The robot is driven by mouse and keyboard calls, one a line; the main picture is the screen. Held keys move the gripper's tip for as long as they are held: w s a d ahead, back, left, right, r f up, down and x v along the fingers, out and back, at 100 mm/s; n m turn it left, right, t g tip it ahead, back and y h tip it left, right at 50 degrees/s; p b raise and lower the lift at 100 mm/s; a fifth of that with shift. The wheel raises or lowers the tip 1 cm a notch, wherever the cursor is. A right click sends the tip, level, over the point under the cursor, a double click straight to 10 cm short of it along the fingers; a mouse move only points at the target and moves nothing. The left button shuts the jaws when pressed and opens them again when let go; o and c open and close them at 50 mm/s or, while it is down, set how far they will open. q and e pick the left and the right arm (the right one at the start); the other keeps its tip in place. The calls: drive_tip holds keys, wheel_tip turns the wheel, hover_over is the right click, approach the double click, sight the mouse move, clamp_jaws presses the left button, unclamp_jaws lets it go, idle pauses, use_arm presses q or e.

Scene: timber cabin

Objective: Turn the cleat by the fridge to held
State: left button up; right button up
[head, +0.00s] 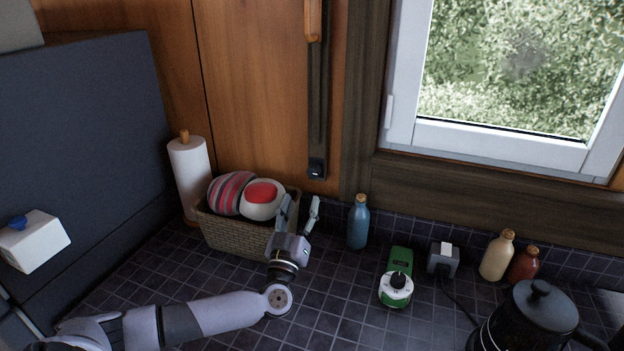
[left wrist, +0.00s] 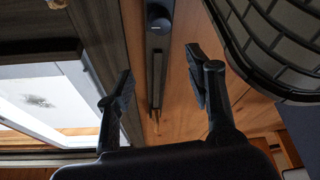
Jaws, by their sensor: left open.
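A dark vertical strip (head: 318,95) on the wood wall left of the window has an orange wooden piece (head: 313,20) at its top and a small black block (head: 316,168) at its foot. I cannot tell for sure which part is the cleat. In the left wrist view the strip (left wrist: 158,65) runs between my fingers, with the black block (left wrist: 159,18) at the top of the picture. My left gripper (head: 300,208) is open and empty, fingers up, below the strip and in front of the basket's right end; its fingers also show in the left wrist view (left wrist: 157,82). My right gripper is out of view.
A wicker basket (head: 235,238) with bowls, a paper towel roll (head: 190,180) and a blue bottle (head: 358,222) stand near the gripper. A green device (head: 398,277), more bottles and a black kettle (head: 535,320) stand right. A dark blue cabinet (head: 80,130) is left.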

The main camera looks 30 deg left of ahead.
sight(313, 177)
use_arm(q)
drive_tip(key=w+a, duration=0.1)
drive_tip(key=w, duration=0.2)
drive_tip(key=w+a, duration=0.1)
drive_tip(key=w, duration=0.2)
drive_tip(key=w+a, duration=0.1)
drive_tip(key=w, duration=0.2)
drive_tip(key=shift+w+a+r, duration=0.15)
drive_tip(key=shift+w+r, duration=0.1)
drive_tip(key=shift+r, duration=0.05)
drive_tip(key=shift+w+a+r+p, duration=0.15)
drive_tip(key=shift+w+p, duration=0.15)
drive_tip(key=shift+w, duration=0.25)
drive_tip(key=shift+c, duration=0.4)
drive_tip(key=c, duration=1.1)
